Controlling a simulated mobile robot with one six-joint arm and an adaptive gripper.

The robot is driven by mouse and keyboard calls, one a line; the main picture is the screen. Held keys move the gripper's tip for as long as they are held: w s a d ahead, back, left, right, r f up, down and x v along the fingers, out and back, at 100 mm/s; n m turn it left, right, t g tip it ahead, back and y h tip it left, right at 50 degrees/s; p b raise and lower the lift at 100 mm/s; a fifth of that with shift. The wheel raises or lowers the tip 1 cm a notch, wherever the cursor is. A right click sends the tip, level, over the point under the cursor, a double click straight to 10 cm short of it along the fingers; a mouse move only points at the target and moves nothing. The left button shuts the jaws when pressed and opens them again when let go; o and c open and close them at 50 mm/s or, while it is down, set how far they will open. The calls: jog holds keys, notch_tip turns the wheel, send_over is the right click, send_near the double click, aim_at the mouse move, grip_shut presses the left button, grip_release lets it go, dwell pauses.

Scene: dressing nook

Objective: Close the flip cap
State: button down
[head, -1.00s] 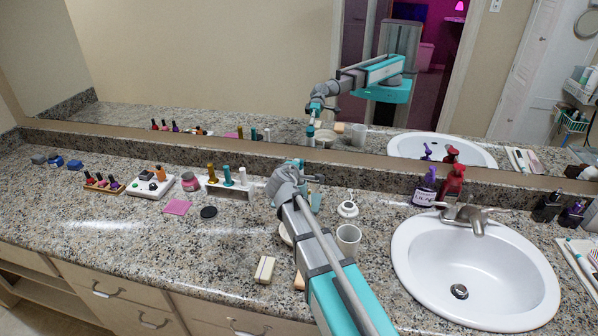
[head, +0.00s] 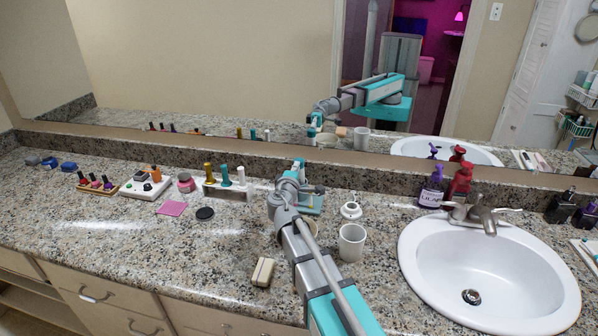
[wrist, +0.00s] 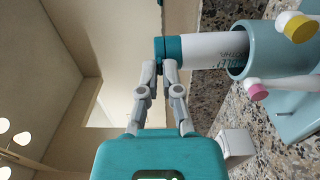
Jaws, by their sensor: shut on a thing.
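A white tube with a teal cap (wrist: 170,48) stands in a teal cup-shaped holder (wrist: 276,52), which also holds sticks with yellow and pink ends. In the wrist view the white tube body (wrist: 214,50) runs from the holder to the cap. My gripper (wrist: 165,66) has its fingertips together against the cap's near side, shut on it. In the head view my gripper (head: 288,185) is at the tube's top, and the teal holder (head: 312,203) is partly behind my arm. I cannot tell whether the cap's lid is fully down.
A white cup (head: 351,243) and a small white round item (head: 350,211) stand right of my arm. A beige block (head: 263,271) lies left of it. Purple (head: 432,188) and red (head: 459,184) pump bottles stand by the sink (head: 410,265). A nail polish rack (head: 229,189) is left.

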dwell(0.3)
jog(key=c, duration=0.8)
grip_release()
jog(key=shift+s, duration=0.15)
jog(key=shift+s+a, duration=0.25)
jog(key=shift+s, duration=1)
jog(key=shift+s+a, duration=0.25)
jog(key=shift+s, duration=1.05)
jog(key=shift+s+a, duration=0.25)
jog(key=shift+s, duration=1)
